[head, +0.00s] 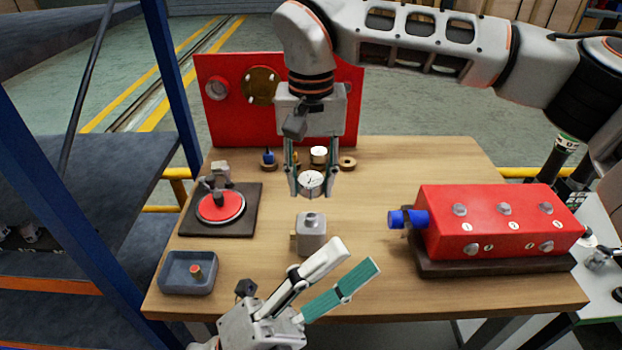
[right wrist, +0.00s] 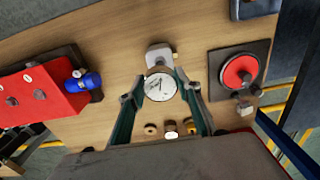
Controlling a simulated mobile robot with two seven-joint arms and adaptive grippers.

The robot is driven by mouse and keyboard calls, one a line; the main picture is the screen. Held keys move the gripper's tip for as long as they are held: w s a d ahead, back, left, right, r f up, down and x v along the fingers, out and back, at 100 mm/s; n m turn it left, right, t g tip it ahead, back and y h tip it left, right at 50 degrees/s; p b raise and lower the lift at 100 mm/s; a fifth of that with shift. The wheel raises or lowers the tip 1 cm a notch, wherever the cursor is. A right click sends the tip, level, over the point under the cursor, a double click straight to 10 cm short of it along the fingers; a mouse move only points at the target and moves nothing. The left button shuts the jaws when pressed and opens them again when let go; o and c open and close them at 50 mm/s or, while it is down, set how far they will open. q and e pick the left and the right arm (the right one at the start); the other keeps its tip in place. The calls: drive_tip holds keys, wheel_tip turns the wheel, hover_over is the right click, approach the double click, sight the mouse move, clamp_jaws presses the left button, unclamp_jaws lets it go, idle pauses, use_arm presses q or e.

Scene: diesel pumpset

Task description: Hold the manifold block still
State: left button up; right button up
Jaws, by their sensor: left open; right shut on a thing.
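The manifold block (head: 311,235) is a small grey block standing on the table, with a round port on top and a brass-coloured piece at its left side. It also shows in the right wrist view (right wrist: 158,55), partly behind the gauge. My left gripper (head: 357,256) is open and empty, its fingers just in front and to the right of the block, not around it. My right gripper (head: 311,180) is shut on a white-faced dial gauge (head: 311,184), held behind and above the block. The gauge (right wrist: 160,87) sits between both fingers in the right wrist view.
A red unit with a blue fitting (head: 500,225) stands at the right. A red disc on a dark base (head: 221,208) and a grey tray (head: 188,272) are at the left. Small fittings (head: 348,162) line the back before a red panel (head: 225,115). Table between block and red unit is clear.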

use_arm(q)
drive_tip(key=w+a+f+m+g+y, duration=0.2)
drive_tip(key=w+f+m+g+y, duration=0.1)
drive_tip(key=w+f+m, duration=0.25)
drive_tip(key=m+t+y, duration=0.1)
drive_tip(key=t+y, duration=0.1)
drive_tip(key=y, duration=0.3)
hover_over(296, 239)
drive_tip(key=s, duration=0.4)
wheel_tip(296, 239, down, 2)
drive_tip(key=a+f+m+y, duration=0.1)
drive_tip(key=a+f+m, duration=0.1)
drive_tip(key=m, duration=0.1)
drive_tip(key=a+f+m+y, duration=0.1)
drive_tip(key=a+f+m, duration=0.1)
drive_tip(key=s+a+f+m+y, duration=0.1)
drive_tip(key=a+f+m, duration=0.1)
drive_tip(key=m, duration=0.1)
drive_tip(key=shift+a+f+m+g, duration=0.15)
drive_tip(key=shift+f+m+g, duration=0.1)
drive_tip(key=shift+m+g, duration=0.15)
drive_tip(key=shift+w+d+f, duration=0.2)
drive_tip(key=shift+d, duration=0.1)
drive_tip(key=shift+x, duration=4.6)
drive_tip(key=shift+a+f, duration=0.1)
drive_tip(key=shift+c, duration=0.4)
drive_tip(key=c, duration=0.6)
drive_tip(key=o, duration=0.8)
